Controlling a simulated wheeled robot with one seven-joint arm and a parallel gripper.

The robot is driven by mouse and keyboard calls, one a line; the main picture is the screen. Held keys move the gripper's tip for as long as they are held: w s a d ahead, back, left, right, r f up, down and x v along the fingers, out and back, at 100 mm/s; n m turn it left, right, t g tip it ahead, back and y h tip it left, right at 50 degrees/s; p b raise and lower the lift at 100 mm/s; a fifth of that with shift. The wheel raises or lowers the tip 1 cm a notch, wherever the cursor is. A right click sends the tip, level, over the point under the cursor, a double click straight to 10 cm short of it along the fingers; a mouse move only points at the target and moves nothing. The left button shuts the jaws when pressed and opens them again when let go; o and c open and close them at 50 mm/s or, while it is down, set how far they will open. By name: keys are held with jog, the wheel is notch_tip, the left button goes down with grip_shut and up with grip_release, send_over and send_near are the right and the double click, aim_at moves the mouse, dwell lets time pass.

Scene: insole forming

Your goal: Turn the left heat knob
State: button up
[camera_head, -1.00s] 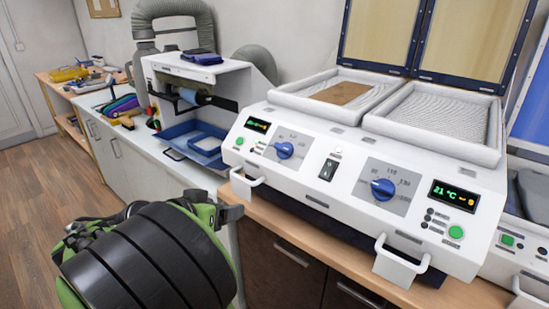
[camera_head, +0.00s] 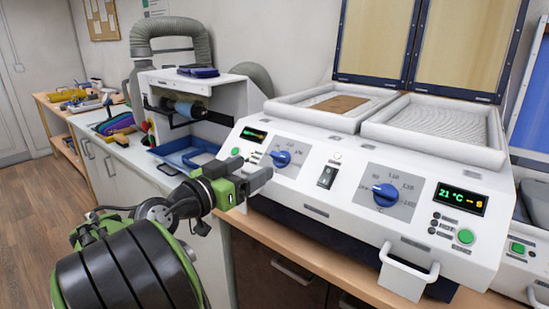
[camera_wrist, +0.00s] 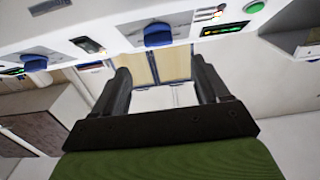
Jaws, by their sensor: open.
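The left heat knob (camera_head: 281,159) is a blue knob on a grey dial plate on the white machine's sloping front panel. My gripper (camera_head: 258,182) is in front of the panel, below and left of this knob in the head view, apart from it. In the wrist view, which looks upside down, the dark fingers of my gripper (camera_wrist: 162,82) are spread with nothing between them. The left knob (camera_wrist: 158,36) shows there above the gap between the fingers. A second blue knob (camera_head: 385,195) sits to the right on the panel.
A black rocker switch (camera_head: 327,177) lies between the knobs. The left display (camera_head: 253,134) and a green button (camera_head: 235,152) are left of the left knob. A white handle (camera_head: 408,268) sticks out at the lower right. A blue tray (camera_head: 187,154) stands behind my arm.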

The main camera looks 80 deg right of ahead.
aim_at(278, 153)
jog(key=x, duration=0.9)
jog(key=shift+a+p, duration=0.1)
jog(key=shift+p, duration=0.3)
jog(key=c, duration=1.1)
jog(key=shift+o, duration=0.2)
